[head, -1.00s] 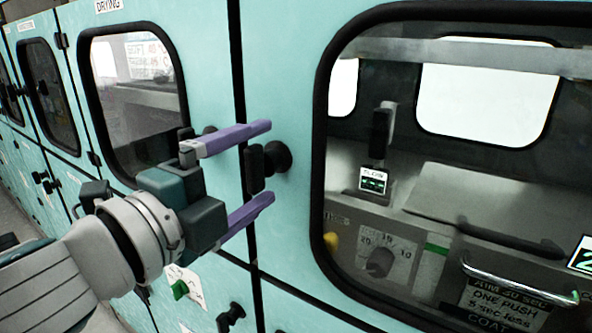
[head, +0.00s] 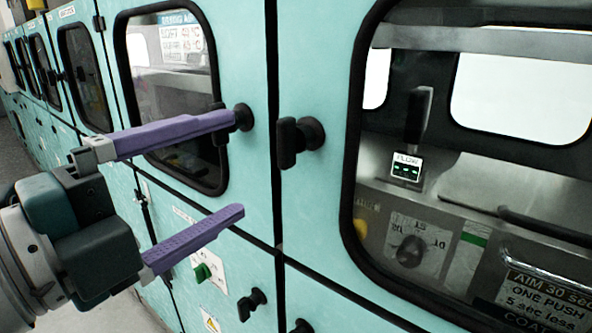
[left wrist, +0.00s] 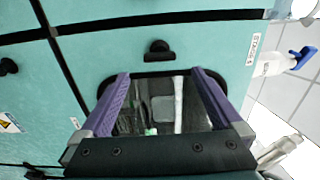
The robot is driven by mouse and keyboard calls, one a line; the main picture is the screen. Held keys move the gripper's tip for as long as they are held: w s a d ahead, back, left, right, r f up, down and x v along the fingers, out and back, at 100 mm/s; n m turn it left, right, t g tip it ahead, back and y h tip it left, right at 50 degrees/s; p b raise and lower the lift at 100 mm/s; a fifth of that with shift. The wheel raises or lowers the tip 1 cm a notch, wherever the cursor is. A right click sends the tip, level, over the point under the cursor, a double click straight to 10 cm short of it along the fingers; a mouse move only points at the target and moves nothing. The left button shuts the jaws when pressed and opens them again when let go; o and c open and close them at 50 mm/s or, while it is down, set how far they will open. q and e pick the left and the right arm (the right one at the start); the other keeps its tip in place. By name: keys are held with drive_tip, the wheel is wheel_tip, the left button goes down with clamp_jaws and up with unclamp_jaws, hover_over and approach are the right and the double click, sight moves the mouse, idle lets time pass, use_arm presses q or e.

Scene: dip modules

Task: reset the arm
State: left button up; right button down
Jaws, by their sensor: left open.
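My left gripper (head: 239,164) is open and empty, its two purple fingers spread one above the other in front of the turquoise cabinet. Its fingertips are left of a black door handle (head: 298,140) and apart from it. The upper fingertip overlaps another black knob (head: 242,117) in the picture; I cannot tell whether they touch. In the left wrist view the open fingers (left wrist: 160,74) frame a dark window, with a black handle (left wrist: 158,50) just beyond the tips. My right gripper is in neither view.
A closed door with a large window (head: 440,190) stands at the right, a dial (head: 411,250) behind its glass. Another windowed door (head: 175,95) is behind the gripper. Open floor shows at the lower left.

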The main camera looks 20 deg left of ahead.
use_arm(q)
drive_tip(key=s+a+f+n+g+y, duration=0.5)
drive_tip(key=f+n+y, duration=0.35)
drive_tip(key=n, duration=0.45)
drive_tip(key=s+d+f+n+g+h, duration=0.1)
drive_tip(key=s+d+f+n+g, duration=0.1)
drive_tip(key=s+f+n+g, duration=0.3)
drive_tip(key=s+d+f+n+g+h, duration=0.15)
drive_tip(key=s+g, duration=0.25)
drive_tip(key=s, duration=0.4)
wheel_tip(320, 180, up, 27)
drive_tip(key=p, duration=2.8)
drive_tip(key=shift+w+a+r+t, duration=0.2)
drive_tip(key=shift+w+a+t, duration=0.15)
drive_tip(key=shift+w, duration=0.1)
